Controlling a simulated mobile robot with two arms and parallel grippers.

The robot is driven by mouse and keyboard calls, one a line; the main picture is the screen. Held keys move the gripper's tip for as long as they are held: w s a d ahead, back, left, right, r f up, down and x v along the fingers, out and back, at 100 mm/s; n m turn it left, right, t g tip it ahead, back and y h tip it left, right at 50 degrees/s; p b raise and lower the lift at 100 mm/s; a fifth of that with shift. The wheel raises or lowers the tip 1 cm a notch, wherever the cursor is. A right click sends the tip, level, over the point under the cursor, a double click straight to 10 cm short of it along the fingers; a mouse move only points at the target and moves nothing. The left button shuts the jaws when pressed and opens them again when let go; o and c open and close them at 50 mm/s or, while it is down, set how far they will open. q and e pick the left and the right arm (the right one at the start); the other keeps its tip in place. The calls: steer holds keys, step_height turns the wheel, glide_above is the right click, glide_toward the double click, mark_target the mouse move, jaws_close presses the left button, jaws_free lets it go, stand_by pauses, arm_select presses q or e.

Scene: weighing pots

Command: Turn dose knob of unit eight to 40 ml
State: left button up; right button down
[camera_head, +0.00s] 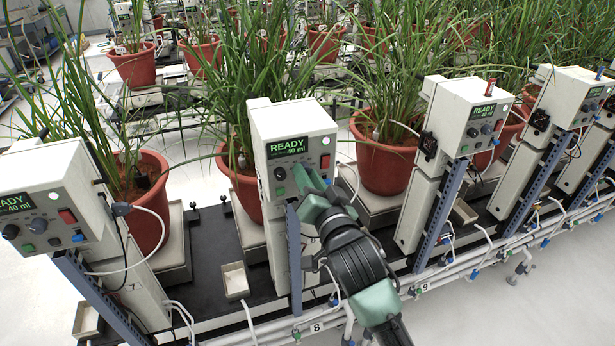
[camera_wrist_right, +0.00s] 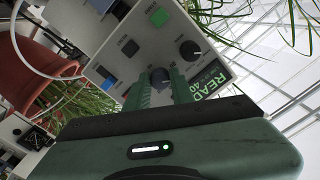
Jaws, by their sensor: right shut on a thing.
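The control box of unit eight (camera_head: 292,128) stands in the middle of the head view, above a pipe marked 8 (camera_head: 316,327). Its green display (camera_head: 288,147) reads READY, 40 ml. My right gripper (camera_head: 303,180) is at the box's front and hides part of the panel. In the right wrist view its two fingers are on either side of a grey-blue round knob (camera_wrist_right: 159,76), shut on it. A second, black knob (camera_wrist_right: 190,50) beside it is free; it also shows in the head view (camera_head: 280,173). The knobs' labels are unreadable. My left gripper is out of view.
A red switch (camera_head: 325,161) sits right of the fingers. Similar units stand at left (camera_head: 40,190) and right (camera_head: 468,110). Potted plants (camera_head: 385,160) stand behind, leaves close to the boxes. White pipes (camera_head: 440,283) run along the front. A small tray (camera_head: 235,281) is below left.

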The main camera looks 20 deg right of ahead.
steer(key=shift+r+m, duration=0.1)
steer(key=shift+m, duration=0.8)
steer(key=c, duration=1.2)
jaws_free()
steer(key=s+b, duration=0.1)
steer(key=s, duration=0.6)
steer(key=shift+s+d+b, duration=0.15)
steer(key=shift+s+b, duration=0.25)
